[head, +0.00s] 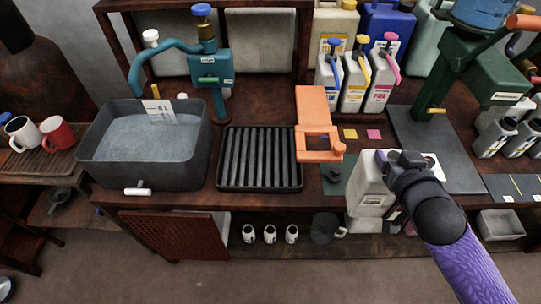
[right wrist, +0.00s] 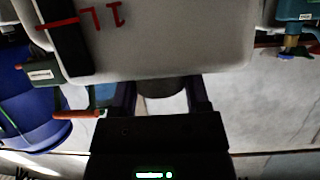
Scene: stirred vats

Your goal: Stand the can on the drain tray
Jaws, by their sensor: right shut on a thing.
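The can (head: 368,183) is a pale grey-white container, seen at the right of the middle in the head view. My right gripper (head: 398,184) is shut on it and partly hides it. The can appears upright near the bench's front edge; I cannot tell whether it is clear of the surface. In the right wrist view the can (right wrist: 190,40) fills the top, with red "1L" marking and a black strip, and the gripper (right wrist: 161,98) grips its dark neck. The drain tray (head: 221,184) is black, ribbed and empty, left of the can. My left gripper is not in view.
A grey basin (head: 92,150) with a teal tap (head: 208,72) is left of the tray. Several jugs with coloured pumps (head: 355,85) stand behind. A green machine (head: 480,75) is at right. Small white cups (head: 270,234) sit below.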

